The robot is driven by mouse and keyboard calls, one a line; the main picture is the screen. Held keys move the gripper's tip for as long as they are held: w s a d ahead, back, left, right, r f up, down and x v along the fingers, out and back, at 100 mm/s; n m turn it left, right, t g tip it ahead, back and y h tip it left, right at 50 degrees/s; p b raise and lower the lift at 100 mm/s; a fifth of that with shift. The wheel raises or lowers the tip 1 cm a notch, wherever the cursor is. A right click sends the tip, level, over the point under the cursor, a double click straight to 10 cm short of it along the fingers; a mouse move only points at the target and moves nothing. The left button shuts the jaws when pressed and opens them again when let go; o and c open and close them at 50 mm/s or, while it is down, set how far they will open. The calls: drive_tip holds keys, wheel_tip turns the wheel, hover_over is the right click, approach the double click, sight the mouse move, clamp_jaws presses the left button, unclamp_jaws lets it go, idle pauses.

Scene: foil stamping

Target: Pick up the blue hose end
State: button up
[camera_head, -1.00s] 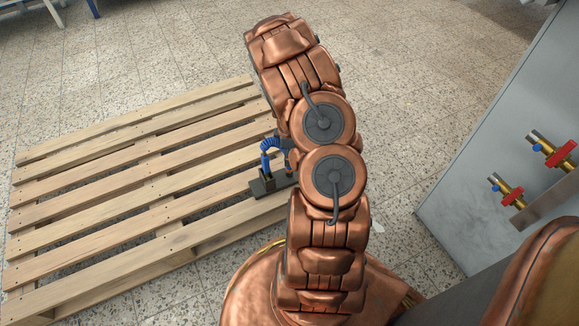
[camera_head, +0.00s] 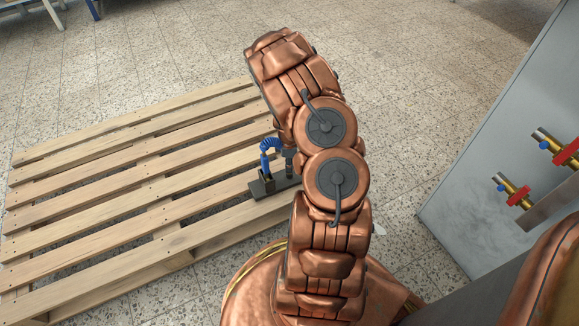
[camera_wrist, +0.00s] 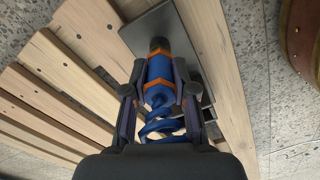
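The blue hose end (camera_wrist: 159,70), with orange bands and a dark tip, lies between the two fingers of my gripper (camera_wrist: 160,82) in the wrist view. The fingers flank it closely on both sides and appear to be in contact with it. Its coiled blue hose (camera_wrist: 160,122) runs back toward the gripper's palm. In the head view the blue hose (camera_head: 269,144) arches above a small dark plate (camera_head: 262,188) on the pallet, and my arm hides most of the gripper and the hose end.
A wooden pallet (camera_head: 110,187) lies on the speckled floor, left of my arm. At the right stands a grey metal panel (camera_head: 480,185) with brass valves (camera_head: 514,189) with red and blue parts.

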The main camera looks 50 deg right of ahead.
clamp_jaws()
